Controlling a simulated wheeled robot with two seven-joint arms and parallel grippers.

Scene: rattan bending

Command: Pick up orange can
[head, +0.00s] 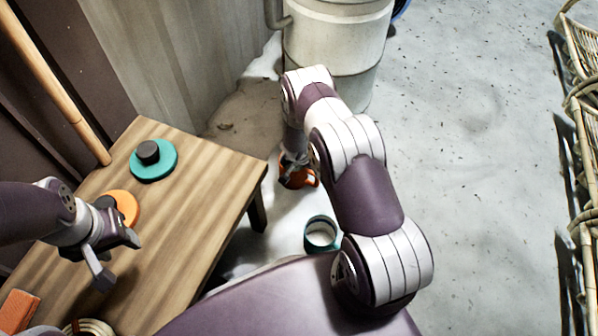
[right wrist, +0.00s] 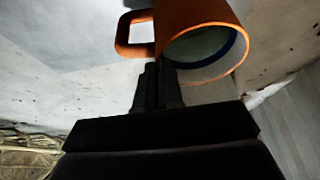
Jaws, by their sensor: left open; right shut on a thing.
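The orange can (head: 298,174) is partly hidden by my right gripper (head: 294,158), low beside the table in the head view. In the right wrist view the orange can (right wrist: 234,20) fills the top, its open end facing the camera and its square handle to the left. My right gripper (right wrist: 158,84) is shut on the can; its dark fingers meet at the can's near edge. Whether the can touches the floor I cannot tell. My left gripper (head: 114,256) is open and empty above the wooden table.
The wooden table (head: 200,205) holds a teal disc (head: 166,169) with a black knob, an orange disc (head: 124,203) and an orange block (head: 18,308). A teal can (head: 320,234) stands on the floor. A pale drum (head: 335,45) stands behind; rattan frames (head: 585,110) are right.

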